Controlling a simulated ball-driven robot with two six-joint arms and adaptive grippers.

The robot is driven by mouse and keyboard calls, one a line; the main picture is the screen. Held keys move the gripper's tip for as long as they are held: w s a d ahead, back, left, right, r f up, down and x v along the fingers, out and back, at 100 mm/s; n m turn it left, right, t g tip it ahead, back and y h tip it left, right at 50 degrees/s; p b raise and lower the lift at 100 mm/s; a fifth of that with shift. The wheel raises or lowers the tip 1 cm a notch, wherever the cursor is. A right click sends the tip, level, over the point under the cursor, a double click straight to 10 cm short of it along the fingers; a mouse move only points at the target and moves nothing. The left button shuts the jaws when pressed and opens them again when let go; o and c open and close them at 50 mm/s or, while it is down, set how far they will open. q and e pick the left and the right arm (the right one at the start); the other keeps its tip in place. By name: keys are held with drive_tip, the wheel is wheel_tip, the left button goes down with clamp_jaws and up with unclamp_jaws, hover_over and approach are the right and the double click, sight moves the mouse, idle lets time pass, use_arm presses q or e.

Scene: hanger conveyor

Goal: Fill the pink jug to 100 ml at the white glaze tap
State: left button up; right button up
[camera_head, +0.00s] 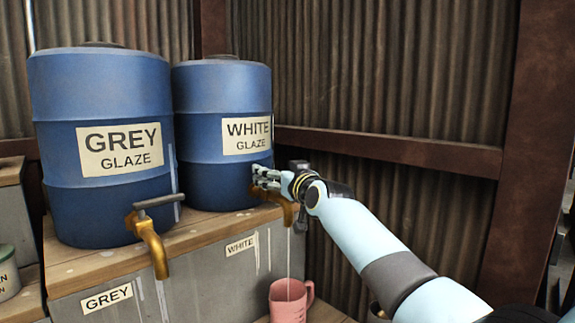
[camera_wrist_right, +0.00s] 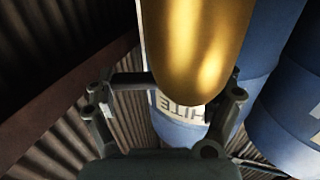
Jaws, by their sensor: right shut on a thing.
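The pink jug (camera_head: 288,311) stands upright below the white glaze tap (camera_head: 287,213), cut off by the bottom edge of the head view. A thin pale stream (camera_head: 289,258) falls from the tap into the jug. The level and marks inside are too small to read. My right gripper (camera_head: 266,179) is at the top of this brass tap, shut on its handle, which the fingers mostly hide. In the right wrist view the brass tap (camera_wrist_right: 195,45) fills the middle, between the gripper's fingers (camera_wrist_right: 165,105). My left gripper is not in view.
The white glaze barrel (camera_head: 222,85) and grey glaze barrel (camera_head: 100,85) stand on a wooden-topped bench (camera_head: 85,268). The grey glaze tap (camera_head: 150,240) juts out at the left. A corrugated wall (camera_head: 400,70) with a rusty beam (camera_head: 390,150) stands close behind.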

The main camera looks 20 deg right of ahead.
drive_tip(key=shift+s+f+h, duration=0.1)
drive_tip(key=shift+h, duration=0.2)
drive_tip(key=o, duration=1.5)
drive_tip(key=shift+c, duration=0.2)
drive_tip(key=s, duration=1.2)
drive_tip(key=shift+d, duration=0.3)
